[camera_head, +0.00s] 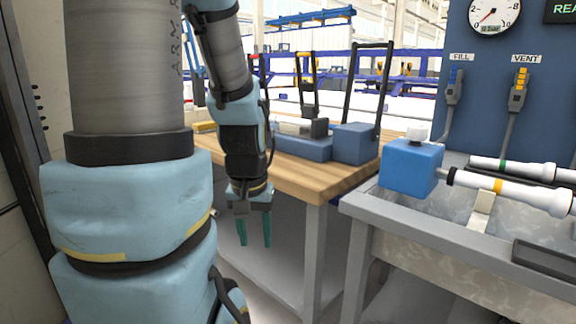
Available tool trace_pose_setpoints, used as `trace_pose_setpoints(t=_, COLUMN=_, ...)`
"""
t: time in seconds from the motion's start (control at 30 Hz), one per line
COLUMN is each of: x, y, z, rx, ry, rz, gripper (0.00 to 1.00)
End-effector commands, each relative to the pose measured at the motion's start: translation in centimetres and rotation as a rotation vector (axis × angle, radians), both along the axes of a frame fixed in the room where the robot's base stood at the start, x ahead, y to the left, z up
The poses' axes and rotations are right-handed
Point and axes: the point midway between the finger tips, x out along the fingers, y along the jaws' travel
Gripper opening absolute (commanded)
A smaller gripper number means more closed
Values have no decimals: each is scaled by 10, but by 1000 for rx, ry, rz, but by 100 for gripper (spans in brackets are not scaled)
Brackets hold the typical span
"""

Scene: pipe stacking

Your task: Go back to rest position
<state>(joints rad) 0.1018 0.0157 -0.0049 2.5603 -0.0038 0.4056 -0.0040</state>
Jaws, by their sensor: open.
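My gripper (254,232) hangs from my arm near the middle of the view, with its two teal fingers pointing down. The fingers are apart and nothing shows between them. It is in front of the wooden workbench (290,183), lower than its top, and touches nothing that I can see. White pipes lie at the right: one with a green band (515,168) and one with a yellow band (520,190), over the grey metal basin (455,240). The yellow-banded pipe points toward a blue block (411,166) on the basin's left corner.
The bench carries blue fixtures (355,143) with upright black handles. A blue panel (465,110) with a gauge (494,14) and FILL and VENT hoses stands behind the basin. A narrow gap separates bench and basin. My own arm hides much of the left side.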

Motion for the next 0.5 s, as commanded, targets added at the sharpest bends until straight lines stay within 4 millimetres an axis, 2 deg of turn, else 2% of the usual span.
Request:
trace_pose_setpoints(t=0.03, x=-1, y=0, z=-11, rx=0, ry=5, rz=0, gripper=49)
trace_pose_setpoints(t=0.23, x=-4, y=0, z=-30, rx=1, ry=22, rz=0, gripper=49)
trace_pose_setpoints(t=0.3, x=-4, y=-1, z=-14, rx=1, ry=22, rz=0, gripper=49)
trace_pose_setpoints(t=0.5, x=-4, y=0, z=8, rx=1, ry=21, rz=0, gripper=49)
